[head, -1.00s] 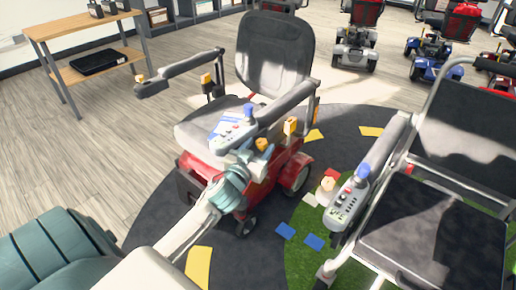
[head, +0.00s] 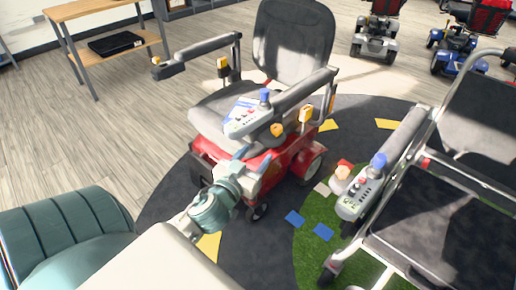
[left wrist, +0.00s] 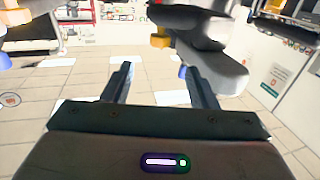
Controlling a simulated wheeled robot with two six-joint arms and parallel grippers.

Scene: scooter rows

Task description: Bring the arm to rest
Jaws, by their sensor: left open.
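My left arm comes in from the bottom left in the head view. Its left gripper (head: 252,160) is open and empty, in front of the red powered chair (head: 214,162) and below its control panel (head: 252,116) with a blue joystick. The left wrist view shows the two fingers (left wrist: 155,72) well apart with nothing between them. A dark and grey armrest-like part (left wrist: 205,55) hangs beyond the right finger there. I cannot tell whether the gripper touches the chair. My right gripper is not in view.
A second chair (head: 430,215) with its own joystick panel (head: 362,190) stands on the right. A wooden table (head: 102,12) with a black tray (head: 115,43) is at the back left. More scooters (head: 376,35) stand behind. The floor at left (head: 60,140) is clear.

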